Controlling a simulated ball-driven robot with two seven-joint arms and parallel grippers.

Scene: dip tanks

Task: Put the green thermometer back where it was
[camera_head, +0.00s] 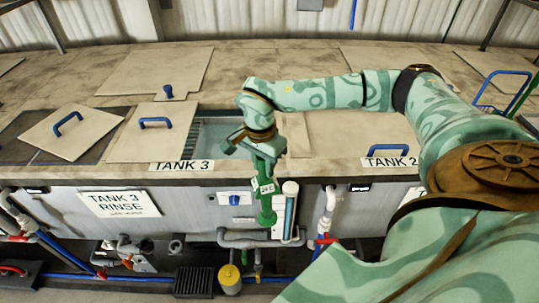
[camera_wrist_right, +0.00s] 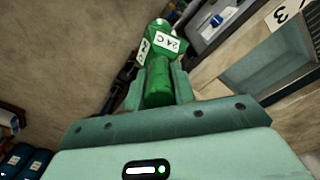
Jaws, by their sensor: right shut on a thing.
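The green thermometer (camera_head: 264,186) hangs roughly upright below my right gripper (camera_head: 258,148), in front of the tank bench's front edge. It has a white tag on it. In the right wrist view the thermometer (camera_wrist_right: 158,82) sits between the two fingers of my right gripper (camera_wrist_right: 159,92), and its tag reads 24 C. My right gripper is shut on it. In the head view its lower end is in front of the pipework below the bench. I cannot tell whether it touches anything there. My left gripper is not in view.
Tank 3 (camera_head: 213,133) is partly open, its lid (camera_head: 152,143) shifted left. Another lid (camera_head: 72,132) lies tilted farther left. The Tank 2 lid (camera_head: 365,131) is on the right. A white tube with a blue strip (camera_head: 289,212) stands close beside the thermometer. Pipes and valves run below.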

